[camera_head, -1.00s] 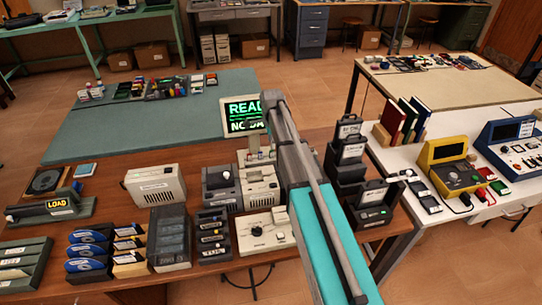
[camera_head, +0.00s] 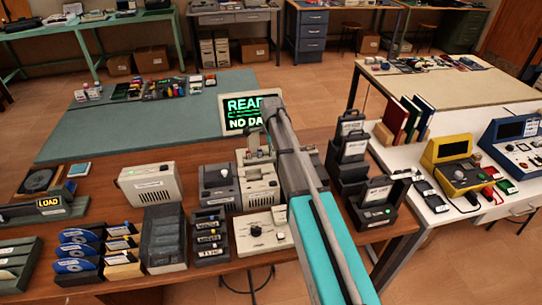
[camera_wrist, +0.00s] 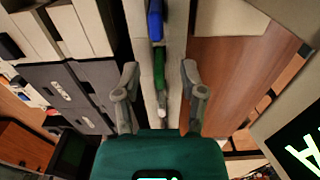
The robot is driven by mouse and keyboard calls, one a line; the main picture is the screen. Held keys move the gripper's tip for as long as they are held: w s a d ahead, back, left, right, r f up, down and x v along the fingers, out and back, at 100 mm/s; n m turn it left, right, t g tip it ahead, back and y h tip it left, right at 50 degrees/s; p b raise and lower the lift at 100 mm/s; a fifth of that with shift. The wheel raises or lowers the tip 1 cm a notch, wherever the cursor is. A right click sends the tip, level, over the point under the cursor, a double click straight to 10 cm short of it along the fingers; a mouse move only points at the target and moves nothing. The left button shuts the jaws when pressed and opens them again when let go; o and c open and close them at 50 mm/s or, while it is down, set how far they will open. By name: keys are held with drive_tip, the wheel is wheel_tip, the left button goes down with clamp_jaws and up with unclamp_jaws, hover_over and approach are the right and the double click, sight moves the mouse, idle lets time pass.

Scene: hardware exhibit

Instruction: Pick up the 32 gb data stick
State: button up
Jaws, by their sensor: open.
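In the wrist view, a row of small sticks lies along a pale strip (camera_wrist: 174,35): a blue stick (camera_wrist: 155,20) at the top and a green stick (camera_wrist: 159,68) below it. A small whitish piece (camera_wrist: 162,106) lies below the green one. No capacity label is readable, so I cannot tell which is the 32 gb data stick. My gripper (camera_wrist: 161,78) is open, its two fingers on either side of the strip in the picture, with nothing held. The height gap to the sticks is unclear. In the head view my arm hides most of this spot.
A screen (camera_head: 250,113) with green text stands behind my arm. Grey and beige devices (camera_head: 219,184) crowd the left, and dark stepped stands (camera_head: 350,165) are at the right. A beige box with a knob (camera_head: 262,232) is in front. The teal mat (camera_head: 130,125) has free room.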

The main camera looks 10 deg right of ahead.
idle(0.5)
clamp_jaws()
